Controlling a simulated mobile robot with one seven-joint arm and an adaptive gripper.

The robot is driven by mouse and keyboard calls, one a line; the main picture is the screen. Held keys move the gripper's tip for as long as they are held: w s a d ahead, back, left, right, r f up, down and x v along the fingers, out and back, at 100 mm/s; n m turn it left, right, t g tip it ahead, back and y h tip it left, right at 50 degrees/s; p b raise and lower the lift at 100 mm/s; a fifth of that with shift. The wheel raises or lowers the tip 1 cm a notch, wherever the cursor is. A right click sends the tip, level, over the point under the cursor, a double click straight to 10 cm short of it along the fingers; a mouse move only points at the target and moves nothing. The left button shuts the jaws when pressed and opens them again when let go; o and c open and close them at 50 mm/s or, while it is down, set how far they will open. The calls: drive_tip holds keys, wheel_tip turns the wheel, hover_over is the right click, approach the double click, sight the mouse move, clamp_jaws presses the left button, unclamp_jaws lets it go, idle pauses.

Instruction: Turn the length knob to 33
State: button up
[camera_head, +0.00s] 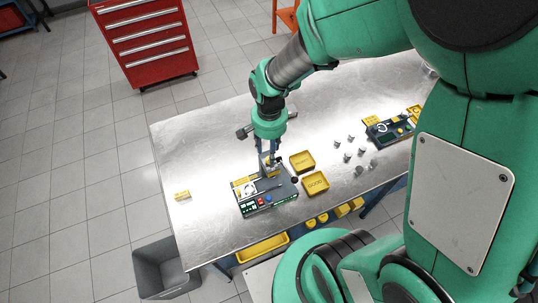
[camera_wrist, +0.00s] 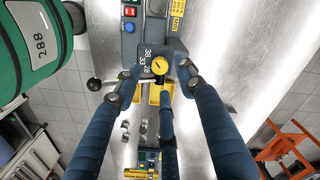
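The length knob (camera_wrist: 160,66) is a round yellow knob with a dark mark, on a grey panel. The numbers 38, 33 and 28 (camera_wrist: 146,62) are printed to its left; I cannot tell for sure which one the mark points at. In the wrist view my gripper (camera_wrist: 157,82) has its dark blue fingers spread, with the knob in the gap between the tips and no clear contact. In the head view my gripper (camera_head: 269,163) points down over the back part of the dark device (camera_head: 285,197) and hides the knob.
Two yellow trays (camera_head: 315,183) lie right of the device, with several small metal parts (camera_head: 348,157) beyond. Another dark device (camera_head: 390,130) sits further right. A red switch (camera_wrist: 130,12) and blue button (camera_wrist: 129,27) are near the knob. The table's left end is mostly clear.

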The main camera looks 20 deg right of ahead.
drive_tip(key=shift+f, duration=2.05)
drive_tip(key=shift+c, duration=0.2)
clamp_jaws()
